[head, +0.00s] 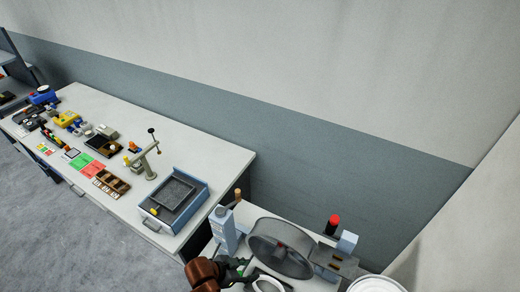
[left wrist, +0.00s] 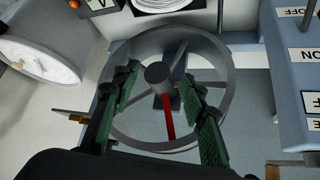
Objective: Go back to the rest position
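I cannot tell whether the fingers touch the wheel. My right gripper is in neither view.
A long workbench (head: 228,150) on the left carries a blue-grey tray box (head: 180,190), a small stand and several small items. Near the wheel stand a blue-grey post (head: 224,230) and a red-topped cylinder (head: 332,225). Walls close the back and right; floor (head: 60,230) is clear at left.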

